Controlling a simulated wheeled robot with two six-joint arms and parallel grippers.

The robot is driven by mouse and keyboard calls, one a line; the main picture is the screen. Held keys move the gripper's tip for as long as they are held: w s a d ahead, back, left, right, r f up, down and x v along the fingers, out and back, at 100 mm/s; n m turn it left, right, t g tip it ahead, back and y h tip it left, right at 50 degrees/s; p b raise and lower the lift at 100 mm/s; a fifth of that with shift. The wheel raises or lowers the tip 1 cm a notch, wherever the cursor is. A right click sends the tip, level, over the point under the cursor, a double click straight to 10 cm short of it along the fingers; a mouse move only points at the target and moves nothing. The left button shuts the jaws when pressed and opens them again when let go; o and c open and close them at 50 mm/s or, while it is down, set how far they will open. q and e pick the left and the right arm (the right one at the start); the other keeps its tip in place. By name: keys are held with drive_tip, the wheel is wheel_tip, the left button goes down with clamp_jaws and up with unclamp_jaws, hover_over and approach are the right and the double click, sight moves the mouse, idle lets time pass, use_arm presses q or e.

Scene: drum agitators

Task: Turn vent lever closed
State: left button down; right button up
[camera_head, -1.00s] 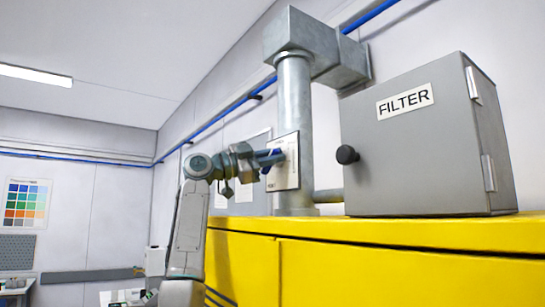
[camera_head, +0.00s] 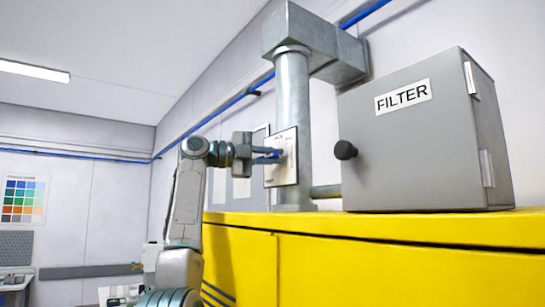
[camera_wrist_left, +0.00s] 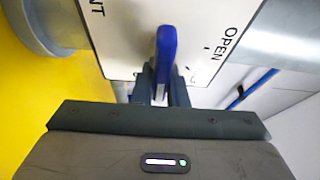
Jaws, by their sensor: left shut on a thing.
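The blue vent lever (camera_wrist_left: 166,45) stands out from a white plate (camera_wrist_left: 120,25) that carries the word OPEN and part of another word ending in NT. In the head view the plate (camera_head: 282,172) is mounted at the grey vertical duct, above the yellow cabinet. My left gripper (camera_head: 272,156) reaches the plate from the left, and its two dark fingers also show in the left wrist view (camera_wrist_left: 163,84). They are shut on the blue lever, one on each side. The lever's far end is partly hidden in the head view. My right gripper is not in view.
The grey duct (camera_head: 294,115) rises just behind the plate. A grey FILTER box (camera_head: 420,140) with a black knob (camera_head: 345,150) stands to the right on the yellow cabinet (camera_head: 370,255). A colour chart (camera_head: 23,199) hangs on the far left wall.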

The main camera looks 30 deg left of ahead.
use_arm(q)
drive_tip(key=shift+f, duration=0.2)
idle(0.4)
drive_tip(key=c, duration=1.4)
unclamp_jaws()
drive_tip(key=shift+r, duration=0.1)
drive_tip(key=shift+c, duration=0.2)
drive_tip(key=shift+s, duration=0.1)
drive_tip(key=shift+s+a, duration=0.2)
drive_tip(key=shift+a, duration=0.05)
drive_tip(key=b+v, duration=0.4)
drive_tip(key=v, duration=0.6)
drive_tip(key=shift+r, duration=0.1)
